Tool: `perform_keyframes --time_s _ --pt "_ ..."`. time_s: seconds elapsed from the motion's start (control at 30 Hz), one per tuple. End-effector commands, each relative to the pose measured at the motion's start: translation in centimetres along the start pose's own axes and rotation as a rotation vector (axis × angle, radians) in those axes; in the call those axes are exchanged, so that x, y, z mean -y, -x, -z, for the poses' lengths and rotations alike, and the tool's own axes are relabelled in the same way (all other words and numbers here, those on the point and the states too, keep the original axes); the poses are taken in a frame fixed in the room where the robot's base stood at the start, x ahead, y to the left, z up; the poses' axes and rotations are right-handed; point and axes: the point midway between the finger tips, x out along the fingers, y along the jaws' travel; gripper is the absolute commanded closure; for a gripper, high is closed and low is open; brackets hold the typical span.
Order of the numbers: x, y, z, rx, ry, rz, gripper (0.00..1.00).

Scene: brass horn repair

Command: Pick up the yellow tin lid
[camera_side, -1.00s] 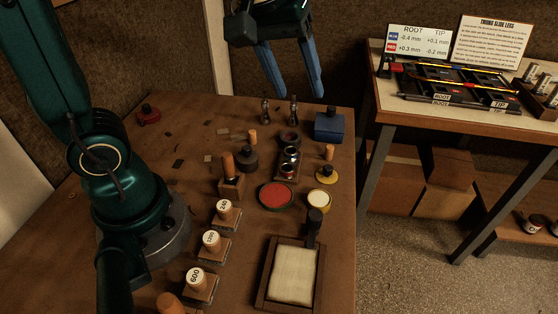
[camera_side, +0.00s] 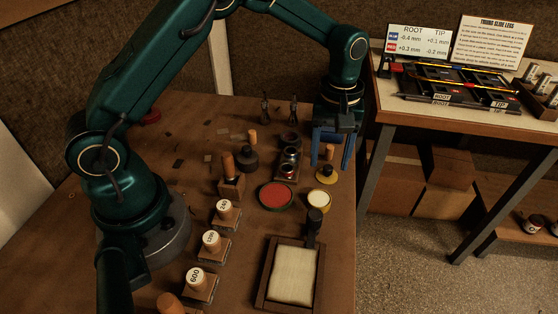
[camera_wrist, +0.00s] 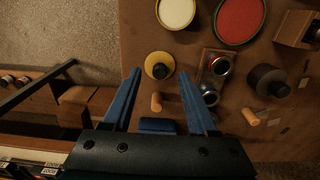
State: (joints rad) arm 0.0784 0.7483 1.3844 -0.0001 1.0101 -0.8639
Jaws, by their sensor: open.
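The yellow tin lid (camera_side: 322,179) is a small yellow disc with a dark knob, lying on the bench near its right edge. In the wrist view the lid (camera_wrist: 150,57) lies just beyond the fingertips, roughly centred between them. My gripper (camera_side: 331,165) is above the lid, with its blue fingers pointing down. In the wrist view my gripper (camera_wrist: 160,72) is open and nothing is between its fingertips. The open yellow tin (camera_side: 319,201) with pale contents stands just in front of the lid.
A red tin (camera_side: 276,196) and a holder with metal jars (camera_side: 289,155) stand left of the lid. A wooden peg (camera_wrist: 156,102) is close to the fingers. The blue box (camera_wrist: 157,126) is partly hidden by my gripper. A framed pale pad (camera_side: 292,275) lies in front.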

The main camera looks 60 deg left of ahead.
Motion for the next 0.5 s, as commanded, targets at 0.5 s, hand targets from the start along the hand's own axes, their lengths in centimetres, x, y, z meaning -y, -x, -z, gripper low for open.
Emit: perform_keyframes --time_s 0.5 --pt "0.0 -2.2 0.0 -0.001 0.0 -0.001 0.45"
